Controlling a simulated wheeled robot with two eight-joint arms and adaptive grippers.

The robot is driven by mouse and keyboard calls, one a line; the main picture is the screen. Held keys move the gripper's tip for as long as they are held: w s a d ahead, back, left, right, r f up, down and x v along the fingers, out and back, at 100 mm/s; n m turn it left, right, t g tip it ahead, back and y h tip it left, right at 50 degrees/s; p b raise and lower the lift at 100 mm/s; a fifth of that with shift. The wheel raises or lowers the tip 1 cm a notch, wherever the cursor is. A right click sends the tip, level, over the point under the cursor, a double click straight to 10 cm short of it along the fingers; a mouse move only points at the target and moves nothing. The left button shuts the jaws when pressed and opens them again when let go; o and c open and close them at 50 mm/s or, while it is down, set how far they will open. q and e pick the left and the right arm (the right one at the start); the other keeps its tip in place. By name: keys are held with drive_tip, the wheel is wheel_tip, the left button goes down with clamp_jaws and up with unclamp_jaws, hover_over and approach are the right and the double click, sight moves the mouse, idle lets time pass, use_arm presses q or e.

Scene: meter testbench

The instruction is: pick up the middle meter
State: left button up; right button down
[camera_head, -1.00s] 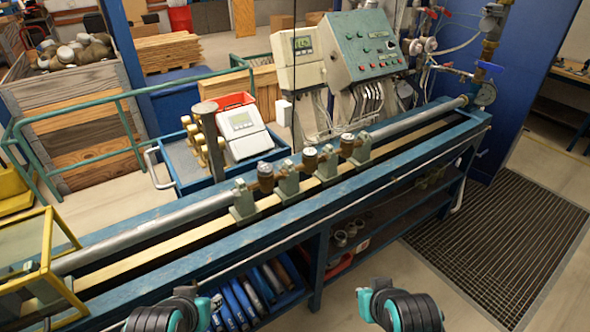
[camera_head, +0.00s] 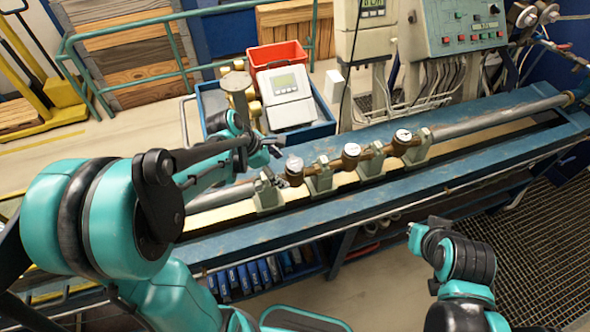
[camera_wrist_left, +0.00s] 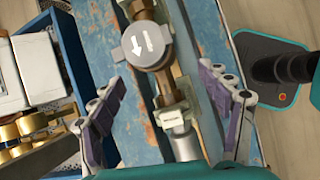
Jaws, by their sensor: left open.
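Three round-faced meters sit in a row on the pipe line of the blue bench: the left meter (camera_head: 294,166), the middle meter (camera_head: 351,151) and the right meter (camera_head: 402,137). My left gripper (camera_head: 268,163) is beside the left meter, apart from the middle one, with its jaws open and empty. In the left wrist view, a meter (camera_wrist_left: 147,46) with a grey lid marked with arrows lies ahead between the spread fingers (camera_wrist_left: 165,100), not gripped. That view does not settle which meter it is.
A blue tray (camera_head: 324,127) with a red bin (camera_head: 277,57) and a white meter device (camera_head: 286,97) stands behind the bench, beside a grey post (camera_head: 238,90). A control panel (camera_head: 465,25) stands at the back right. The bench top (camera_head: 480,163) is bare in front of the pipe line.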

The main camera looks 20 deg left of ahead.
sight(295, 175)
use_arm(q)
drive_tip(key=shift+w+a+f+n, duration=0.1)
drive_tip(key=shift+w+a+n, duration=0.05)
drive_tip(key=shift+w+n, duration=0.45)
drive_tip(key=shift+w+f+h, duration=0.1)
drive_tip(key=shift+f+h, duration=0.05)
drive_tip(key=shift+h, duration=0.15)
drive_tip(key=shift+d+f+n, duration=0.2)
drive_tip(key=shift+f+n, duration=0.1)
drive_tip(key=shift+f, duration=0.05)
drive_tip(key=x, duration=0.3)
drive_tip(key=d+b+x, duration=0.1)
drive_tip(key=x, duration=0.2)
drive_tip(key=shift+r, duration=0.2)
drive_tip(key=shift+w+d+f+b, duration=0.1)
drive_tip(key=shift+f+b, duration=0.2)
drive_tip(key=shift+f, duration=0.05)
drive_tip(key=shift+r, duration=0.1)
drive_tip(key=c, duration=0.7)
clamp_jaws()
